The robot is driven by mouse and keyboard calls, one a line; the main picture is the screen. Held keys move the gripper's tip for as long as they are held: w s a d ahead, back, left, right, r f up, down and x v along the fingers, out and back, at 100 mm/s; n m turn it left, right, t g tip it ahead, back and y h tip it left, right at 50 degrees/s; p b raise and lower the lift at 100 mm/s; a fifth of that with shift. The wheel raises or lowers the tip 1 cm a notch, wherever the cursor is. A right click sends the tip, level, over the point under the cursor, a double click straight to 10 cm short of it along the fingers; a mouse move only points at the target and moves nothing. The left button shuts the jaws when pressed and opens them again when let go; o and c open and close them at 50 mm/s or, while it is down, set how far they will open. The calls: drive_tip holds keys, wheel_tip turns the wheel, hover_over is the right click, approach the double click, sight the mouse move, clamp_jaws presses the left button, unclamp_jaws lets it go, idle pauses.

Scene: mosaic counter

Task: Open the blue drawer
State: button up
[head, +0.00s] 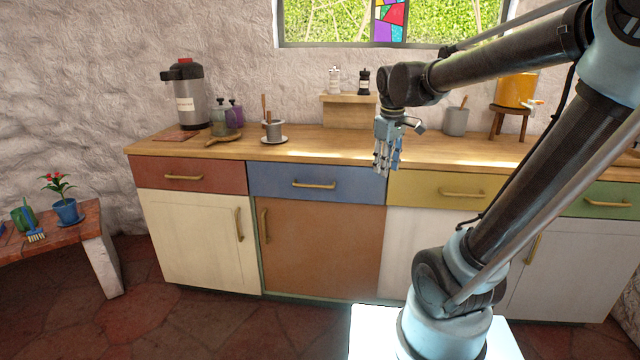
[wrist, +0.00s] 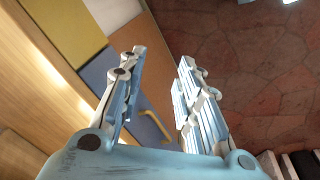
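The blue drawer (head: 345,187) is shut, flush with the counter front between the red and yellow drawers. Its brass bar handle (head: 314,184) runs level across its middle. My gripper (head: 386,165) hangs by the counter's front edge, fingers down, to the right of that handle and apart from it. In the wrist view, my gripper (wrist: 163,58) is open, with nothing between its fingertips. Part of the blue drawer (wrist: 99,72) shows behind the left finger. A yellow handle (wrist: 155,126), seemingly the blue drawer's, shows beyond the fingers, partly hidden by them.
The red drawer (head: 215,174) and yellow drawer (head: 425,190) flank it, both shut. A brown door (head: 320,245) with an upright handle sits below. A cup on a saucer (head: 274,140) stands on the wooden counter top above. The floor in front is clear.

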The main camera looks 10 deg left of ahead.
drive_tip(key=w+a+r+n, duration=0.35)
drive_tip(key=w+a, duration=0.35)
drive_tip(key=a, duration=0.4)
drive_tip(key=n, duration=0.5)
approach(320, 186)
drive_tip(key=shift+m, duration=0.25)
drive_tip(key=f, duration=0.2)
drive_tip(key=w+f, duration=0.1)
drive_tip(key=f, duration=0.2)
drive_tip(key=w+f, duration=0.1)
drive_tip(key=f, duration=0.1)
drive_tip(key=shift+f, duration=0.35)
clamp_jaws()
